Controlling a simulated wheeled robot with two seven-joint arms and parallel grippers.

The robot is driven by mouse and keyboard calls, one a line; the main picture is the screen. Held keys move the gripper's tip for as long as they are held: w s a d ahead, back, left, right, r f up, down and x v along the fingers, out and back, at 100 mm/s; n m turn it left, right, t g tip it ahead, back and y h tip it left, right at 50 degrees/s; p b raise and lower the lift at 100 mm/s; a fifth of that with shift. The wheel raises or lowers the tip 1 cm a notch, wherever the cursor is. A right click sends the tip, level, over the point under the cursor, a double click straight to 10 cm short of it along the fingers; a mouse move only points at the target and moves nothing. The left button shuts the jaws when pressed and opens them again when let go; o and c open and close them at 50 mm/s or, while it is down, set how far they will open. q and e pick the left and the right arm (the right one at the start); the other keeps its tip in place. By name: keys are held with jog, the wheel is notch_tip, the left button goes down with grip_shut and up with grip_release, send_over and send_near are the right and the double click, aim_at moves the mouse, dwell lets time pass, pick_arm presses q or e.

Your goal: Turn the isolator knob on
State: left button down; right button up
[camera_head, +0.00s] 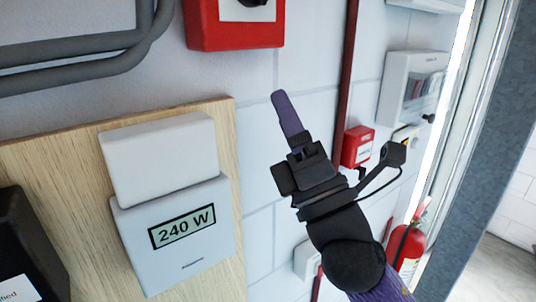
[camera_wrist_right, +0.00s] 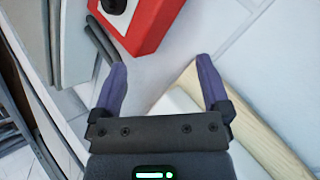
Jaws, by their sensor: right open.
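The red isolator box (camera_head: 236,32) is on the white wall at the top of the head view, cut off by the frame edge. Its black knob (camera_head: 258,3) shows only in part on a white plate. In the right wrist view the red box (camera_wrist_right: 152,27) and the black knob (camera_wrist_right: 114,5) are at the top, beyond the fingertips; the knob's setting is not clear. My right gripper (camera_head: 283,100) is below and to the right of the box, apart from it. Its two purple fingers are spread with nothing between them in the right wrist view (camera_wrist_right: 162,68). My left gripper is not seen.
A meter reading 240 W (camera_head: 180,250) sits on a wooden board (camera_head: 228,130) at left. Grey pipes (camera_head: 80,45) run at upper left. A small red box (camera_head: 358,146), a dark red pipe (camera_head: 347,60), a breaker panel (camera_head: 405,75) and a fire extinguisher (camera_head: 408,242) are at right.

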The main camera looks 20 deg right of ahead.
aim_at(247, 3)
jog(key=s+a+r+m+g+y, duration=0.45)
jog(key=m+g+y, duration=0.5)
jog(key=m, duration=0.65)
jog(key=s+a+r+m+g+y, duration=0.45)
jog(key=m+g+y, duration=0.5)
jog(key=m, duration=0.75)
jog(key=w+d+r+n+t+h, duration=0.2)
jog(key=d+r+n+t+h, duration=0.25)
jog(key=h, duration=0.45)
jog(key=w+d+r+n+t+h, duration=0.1)
jog(key=d+r+n+t+h, duration=0.1)
jog(key=d+n+t+h, duration=0.45)
jog(key=w+a+m+g+h+p, duration=0.1)
jog(key=w+a+m+h+p, duration=0.1)
jog(key=w, duration=0.7)
jog(key=shift+w+a+f+m+p, duration=0.15)
jog(key=shift+a+f+m+p, duration=0.15)
jog(key=shift+a+p, duration=0.55)
jog(key=c, duration=1.3)
